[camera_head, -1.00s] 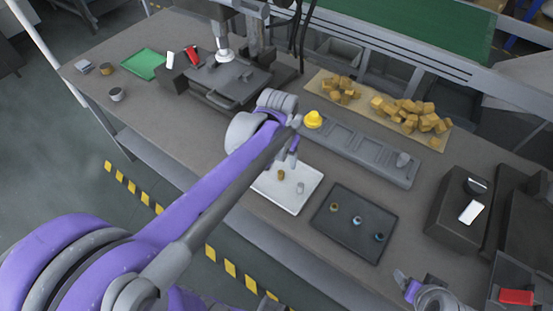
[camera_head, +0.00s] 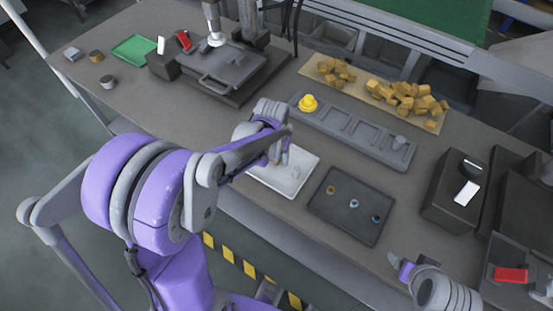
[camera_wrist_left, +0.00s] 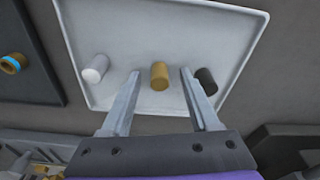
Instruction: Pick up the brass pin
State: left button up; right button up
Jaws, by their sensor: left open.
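The brass pin (camera_wrist_left: 160,75) stands on the white tray (camera_wrist_left: 165,25) in the left wrist view. My left gripper (camera_wrist_left: 160,82) is open, with one finger on each side of the brass pin and gaps between. A whitish pin (camera_wrist_left: 95,70) is outside the left finger. A dark pin (camera_wrist_left: 205,82) is right beside the right finger. In the head view my left gripper (camera_head: 279,156) is low over the white tray (camera_head: 305,182) and mostly hides the brass pin. My right gripper (camera_head: 399,262) is at the lower right, far from the tray; its jaws are unclear.
A dark tray (camera_head: 335,215) with several rings lies right of the white tray. Behind is a grey rack (camera_head: 350,129) with a yellow piece (camera_head: 308,103) at its left end. Wooden blocks (camera_head: 405,95) lie on a board further back. A dark box (camera_head: 452,195) stands at right.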

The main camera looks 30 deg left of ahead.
pick_arm(q)
jog(key=shift+f, duration=0.1)
jog(key=shift+c, duration=0.2)
grip_shut()
